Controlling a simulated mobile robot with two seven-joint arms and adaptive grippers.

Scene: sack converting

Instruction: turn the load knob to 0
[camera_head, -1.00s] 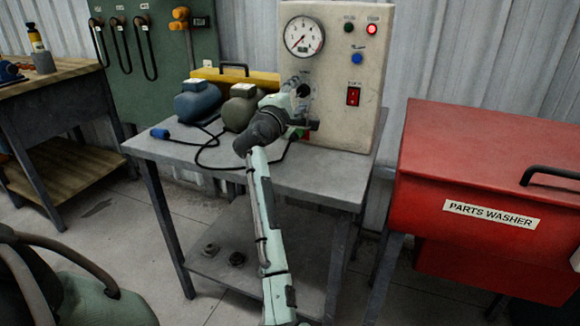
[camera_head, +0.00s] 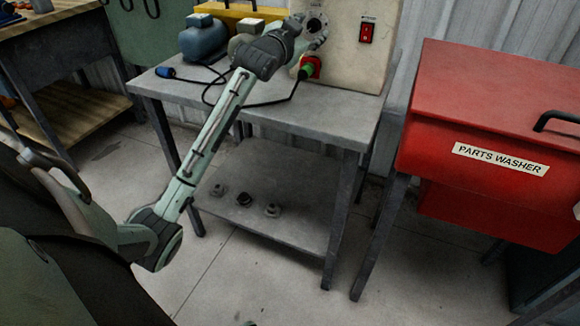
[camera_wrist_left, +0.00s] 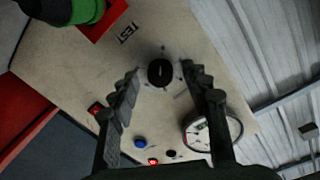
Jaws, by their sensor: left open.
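The load knob, a round black knob, is on the beige panel (camera_head: 345,65); it shows in the left wrist view (camera_wrist_left: 160,72) with marks around it. Its setting is too small to read. My left gripper (camera_head: 308,29) is at the panel front, close to the knob. In the left wrist view its two dark fingers (camera_wrist_left: 160,80) are open, one on each side of the knob, with visible gaps. I cannot tell how far the tips are from the panel. My right gripper is not in view.
The gauge (camera_wrist_left: 212,130), blue button (camera_wrist_left: 140,143) and red switch (camera_head: 367,33) are nearby. A blue motor (camera_head: 204,38) stands on the grey table (camera_head: 300,115). A red parts washer (camera_head: 480,110) stands right.

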